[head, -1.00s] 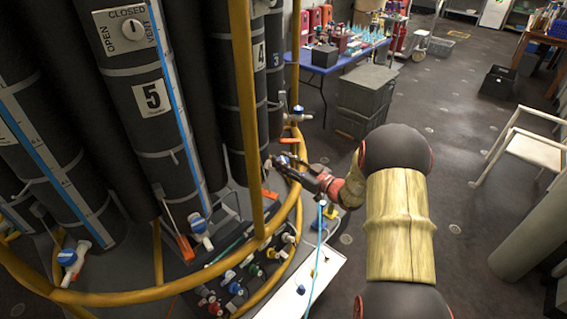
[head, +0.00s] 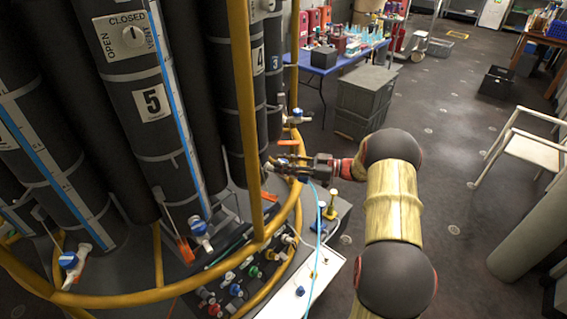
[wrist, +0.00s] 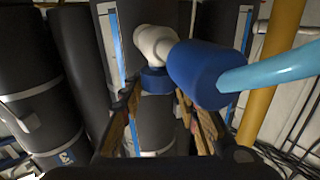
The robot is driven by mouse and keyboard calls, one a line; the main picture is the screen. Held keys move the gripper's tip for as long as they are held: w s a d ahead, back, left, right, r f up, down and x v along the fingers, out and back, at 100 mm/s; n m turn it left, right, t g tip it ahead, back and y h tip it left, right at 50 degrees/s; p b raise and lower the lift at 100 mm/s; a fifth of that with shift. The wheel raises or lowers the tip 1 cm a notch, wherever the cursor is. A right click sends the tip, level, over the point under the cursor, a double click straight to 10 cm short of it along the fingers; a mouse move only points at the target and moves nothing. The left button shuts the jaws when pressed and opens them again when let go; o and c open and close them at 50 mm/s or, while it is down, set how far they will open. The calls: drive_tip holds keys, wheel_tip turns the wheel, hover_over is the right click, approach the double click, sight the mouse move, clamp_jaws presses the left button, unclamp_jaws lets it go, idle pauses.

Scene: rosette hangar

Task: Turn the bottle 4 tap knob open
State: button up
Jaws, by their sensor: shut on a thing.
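Bottle 4 (head: 261,105) is a tall dark cylinder with a white "4" label, partly behind the yellow rail. Its tap is mostly hidden by my gripper in the head view. In the wrist view I see a white tap body (wrist: 156,42) with a blue knob (wrist: 156,82). A larger blue cylinder (wrist: 207,73) with a light-blue tube stands close to the camera at right. My gripper (head: 276,165) reaches in from the right at the bottle's foot. In the wrist view its fingers (wrist: 160,112) lie either side of the blue knob and are shut on it.
The yellow ring rail (head: 240,110) runs in front of the bottles, with an upright close to my gripper. Bottle 5 (head: 165,150) and its tap (head: 200,228) are left. A panel with coloured connectors (head: 325,280) lies below.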

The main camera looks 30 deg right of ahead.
idle(0.3)
drive_tip(key=o, duration=1.2)
drive_tip(key=shift+c, duration=0.2)
drive_tip(key=v, duration=1.2)
drive_tip(key=shift+w, duration=0.1)
